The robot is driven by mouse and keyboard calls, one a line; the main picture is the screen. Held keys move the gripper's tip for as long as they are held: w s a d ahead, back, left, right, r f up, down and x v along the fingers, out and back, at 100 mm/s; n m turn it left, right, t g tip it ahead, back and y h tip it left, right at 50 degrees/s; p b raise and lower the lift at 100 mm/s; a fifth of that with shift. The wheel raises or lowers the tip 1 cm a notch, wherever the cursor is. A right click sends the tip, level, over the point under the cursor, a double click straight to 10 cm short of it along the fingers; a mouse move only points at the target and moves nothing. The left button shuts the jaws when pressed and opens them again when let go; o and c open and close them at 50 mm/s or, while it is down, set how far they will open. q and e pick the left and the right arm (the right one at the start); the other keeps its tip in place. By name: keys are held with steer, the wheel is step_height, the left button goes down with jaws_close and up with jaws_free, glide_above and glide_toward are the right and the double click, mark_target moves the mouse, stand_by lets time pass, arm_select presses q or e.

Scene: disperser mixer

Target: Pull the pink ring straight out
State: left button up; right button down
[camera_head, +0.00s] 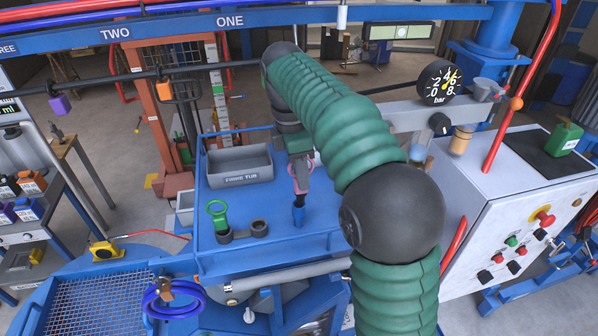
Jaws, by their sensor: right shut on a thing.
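The pink ring (300,184) is near the middle of the blue worktop. It is small and partly hidden by my right gripper (301,163), which reaches down from above and is shut on it. A dark stem with a blue lower part (298,214) shows directly below the ring. I cannot tell whether the stem is still seated in something. My left gripper is not in view.
A grey tub (240,167) sits behind on the blue worktop (270,258). A white control box (525,225) and a pressure gauge (438,83) stand at right.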

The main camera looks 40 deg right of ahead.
steer(key=shift+d+r+p, duration=0.1)
steer(key=shift+r+p, duration=0.5)
steer(key=shift+r, duration=0.15)
steer(key=shift+r+p, duration=0.6)
steer(key=shift+r, duration=1.95)
